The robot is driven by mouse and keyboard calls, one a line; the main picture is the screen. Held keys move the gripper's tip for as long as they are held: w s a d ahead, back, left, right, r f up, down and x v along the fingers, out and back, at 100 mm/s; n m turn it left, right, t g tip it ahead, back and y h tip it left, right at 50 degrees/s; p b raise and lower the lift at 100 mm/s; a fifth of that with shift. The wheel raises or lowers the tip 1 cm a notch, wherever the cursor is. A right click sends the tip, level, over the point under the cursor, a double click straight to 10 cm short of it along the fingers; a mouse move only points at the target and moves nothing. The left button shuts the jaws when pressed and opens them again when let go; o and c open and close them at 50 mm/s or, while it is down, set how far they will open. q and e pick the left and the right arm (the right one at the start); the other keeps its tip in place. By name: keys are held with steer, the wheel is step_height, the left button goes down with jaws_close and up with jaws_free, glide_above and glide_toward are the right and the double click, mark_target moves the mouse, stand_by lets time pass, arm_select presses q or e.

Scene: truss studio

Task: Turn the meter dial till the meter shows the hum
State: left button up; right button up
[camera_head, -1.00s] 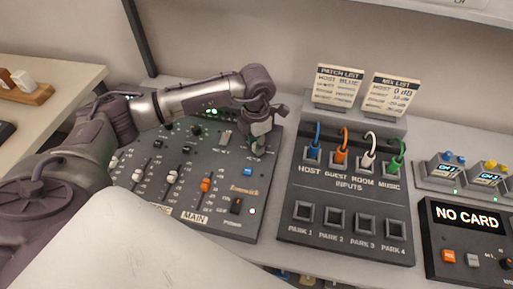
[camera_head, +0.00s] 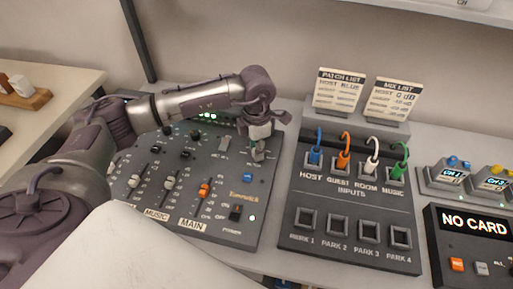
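The grey mixer (camera_head: 225,222) has faders, several knobs and a strip of green lights (camera_head: 208,115) along its back edge, partly behind my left arm. My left gripper (camera_head: 257,153) points down at the mixer's back right corner. Its fingertips are at or just above the panel there. The meter dial is not clearly visible; the gripper may cover it. I cannot tell whether the fingers touch or hold anything. My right gripper is not in view.
Right of the mixer stands a patch box (camera_head: 345,222) with blue, orange, white and green cables in its upper sockets. Behind it stand two cards, a patch list (camera_head: 339,91) and a mix list (camera_head: 391,99). A "NO CARD" unit (camera_head: 440,235) is at the far right.

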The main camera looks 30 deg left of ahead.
arm_select(q)
steer(key=shift+o, duration=1.4)
step_height(320, 180, up, 12)
steer(key=shift+r, duration=0.1)
